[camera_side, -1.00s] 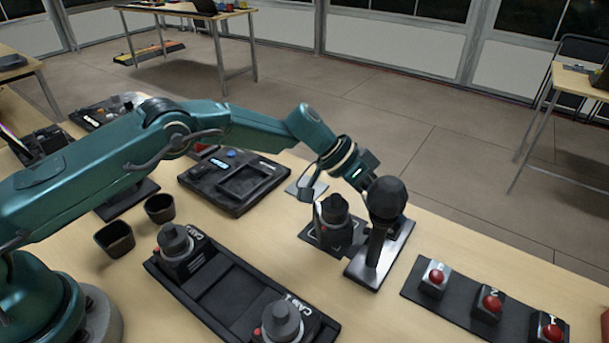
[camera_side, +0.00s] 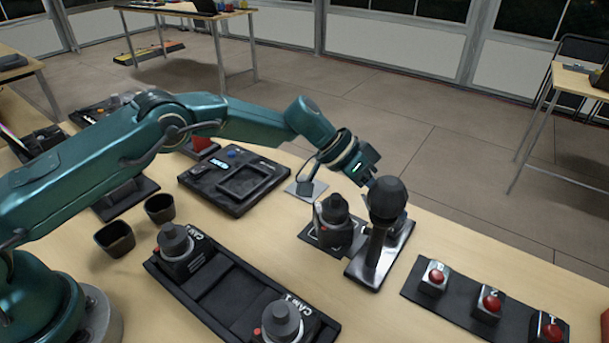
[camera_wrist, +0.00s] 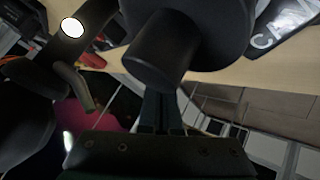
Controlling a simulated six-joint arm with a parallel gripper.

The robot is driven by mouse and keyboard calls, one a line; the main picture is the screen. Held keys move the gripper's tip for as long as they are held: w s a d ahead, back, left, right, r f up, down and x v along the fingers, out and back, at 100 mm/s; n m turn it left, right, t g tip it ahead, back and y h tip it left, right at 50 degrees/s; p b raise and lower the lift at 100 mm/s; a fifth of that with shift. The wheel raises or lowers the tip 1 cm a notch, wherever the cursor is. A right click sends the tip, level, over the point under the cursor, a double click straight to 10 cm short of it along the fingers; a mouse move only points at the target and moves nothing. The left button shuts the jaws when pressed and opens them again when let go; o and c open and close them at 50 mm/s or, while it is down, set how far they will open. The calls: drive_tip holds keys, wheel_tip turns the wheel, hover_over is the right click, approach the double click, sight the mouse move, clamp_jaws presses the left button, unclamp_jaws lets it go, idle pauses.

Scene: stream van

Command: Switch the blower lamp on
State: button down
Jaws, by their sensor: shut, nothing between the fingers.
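My gripper (camera_wrist: 163,98) is shut and empty in the wrist view. In the side view its tips are hidden behind the round black head of a microphone (camera_side: 387,198) on a stand. Nothing in view is clearly marked as the blower lamp. A black camera unit (camera_side: 335,212) stands on a marked pad just left of the microphone, below my gripper. In the wrist view a large dark cylinder (camera_wrist: 158,52) fills the space just beyond the fingertips; I cannot tell if they touch. A bright white oval (camera_wrist: 72,27) shows on a dark part at its upper left.
A black strip with red push buttons (camera_side: 437,275) lies at the front right. A black tray (camera_side: 215,300) holding two camera units is in front. A dark control panel (camera_side: 235,180) with a blue button lies behind it. Two black cups (camera_side: 115,238) stand at the left.

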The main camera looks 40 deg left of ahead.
drive_tip(key=shift+s+r, duration=0.2)
drive_tip(key=shift+r, duration=1.05)
drive_tip(key=shift+s+r, duration=0.15)
drive_tip(key=shift+r, duration=1.1)
